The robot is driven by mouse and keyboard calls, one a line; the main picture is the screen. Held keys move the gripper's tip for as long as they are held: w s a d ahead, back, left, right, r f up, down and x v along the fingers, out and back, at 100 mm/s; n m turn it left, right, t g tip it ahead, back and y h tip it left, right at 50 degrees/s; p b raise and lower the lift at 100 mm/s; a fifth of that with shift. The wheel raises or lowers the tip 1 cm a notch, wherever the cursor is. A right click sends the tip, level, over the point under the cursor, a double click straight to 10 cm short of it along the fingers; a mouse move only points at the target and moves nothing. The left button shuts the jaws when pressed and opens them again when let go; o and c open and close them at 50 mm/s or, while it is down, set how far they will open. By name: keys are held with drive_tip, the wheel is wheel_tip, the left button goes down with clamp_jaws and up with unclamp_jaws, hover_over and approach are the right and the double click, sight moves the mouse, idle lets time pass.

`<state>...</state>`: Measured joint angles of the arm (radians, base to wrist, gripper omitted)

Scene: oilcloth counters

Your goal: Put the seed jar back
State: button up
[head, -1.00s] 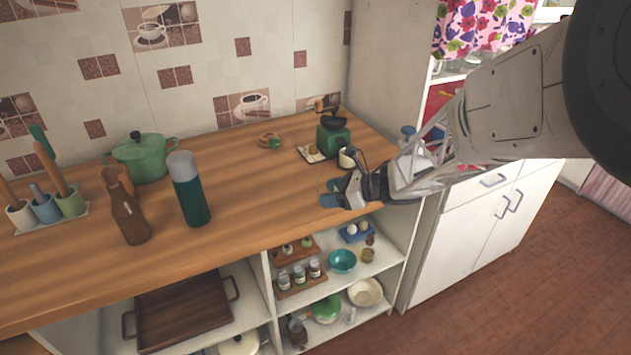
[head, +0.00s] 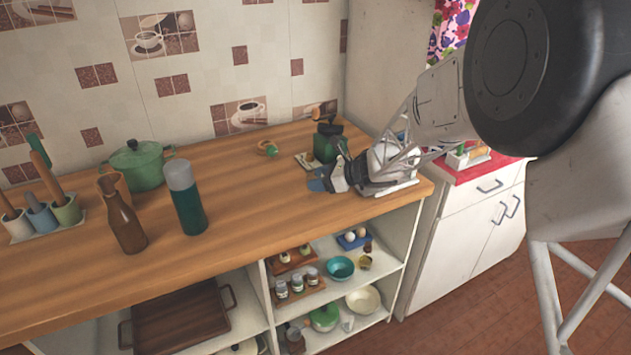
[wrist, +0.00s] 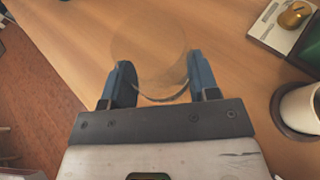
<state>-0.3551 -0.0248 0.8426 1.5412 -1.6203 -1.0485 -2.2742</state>
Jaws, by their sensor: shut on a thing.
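My gripper (head: 318,183) is over the counter near its front right edge, in front of the green grinder. In the wrist view its blue fingers (wrist: 158,78) are closed on a clear, round, see-through jar (wrist: 150,45), which I take to be the seed jar. The wood shows through it, and I cannot make out its contents. In the head view the jar cannot be made out at the fingers. On the shelf below, a wooden rack (head: 302,293) holds small lidded jars (head: 297,284). Another wooden rack (head: 279,269) stands behind it.
A green grinder (head: 328,146) and a pale cup (wrist: 302,108) stand close to my gripper. A flask (head: 186,200), a brown bottle (head: 124,222) and a green pot (head: 138,167) stand at left. The shelf also holds a teal bowl (head: 340,267). The middle of the counter is clear.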

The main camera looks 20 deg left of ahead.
drive_tip(key=shift+w+a+f, duration=0.1)
drive_tip(key=shift+w+a, duration=0.3)
drive_tip(key=shift+w, duration=0.3)
drive_tip(key=shift+w+a+f, duration=0.1)
drive_tip(key=shift+w+a, duration=0.3)
drive_tip(key=shift+w, duration=0.25)
drive_tip(key=shift+w+a, duration=0.4)
drive_tip(key=shift+w, duration=0.3)
drive_tip(key=shift+f, duration=1.75)
drive_tip(key=shift+f, duration=0.1)
drive_tip(key=o, duration=1)
drive_tip(key=v, duration=1.2)
